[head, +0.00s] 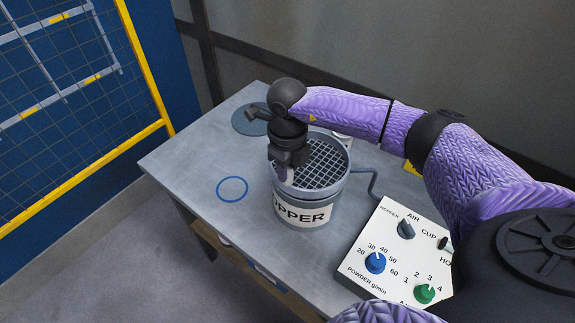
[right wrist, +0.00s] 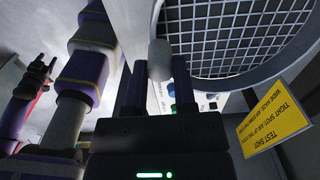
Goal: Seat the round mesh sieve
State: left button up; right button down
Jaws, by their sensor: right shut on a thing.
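The round mesh sieve (head: 322,163) has a grey rim and a square grid. It is at the top of the grey hopper (head: 314,196), which bears a HOPPER label. I cannot tell whether the sieve lies fully down in it. My right gripper (head: 284,174) comes down at the sieve's left edge. In the right wrist view the fingers (right wrist: 160,85) are shut on a pale rounded grip (right wrist: 160,60) beside the mesh (right wrist: 235,30). Dark prongs at the left of that view look like my left gripper (right wrist: 38,75); their opening is unclear.
The hopper stands on a grey table (head: 190,165). A blue ring (head: 232,189) marks bare tabletop at left, and a dark round disc (head: 250,121) lies behind. A control panel (head: 390,235) with knobs is at right. A yellow sign (right wrist: 272,118) shows close to the right gripper.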

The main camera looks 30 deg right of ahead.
dwell(0.6)
jog(key=shift+f, duration=0.15)
jog(key=shift+f+b, duration=0.6)
jog(key=shift+f, duration=0.05)
jog(key=shift+r, duration=0.1)
jog(key=shift+c, duration=1.7)
grip_release()
jog(key=shift+o, duration=1.6)
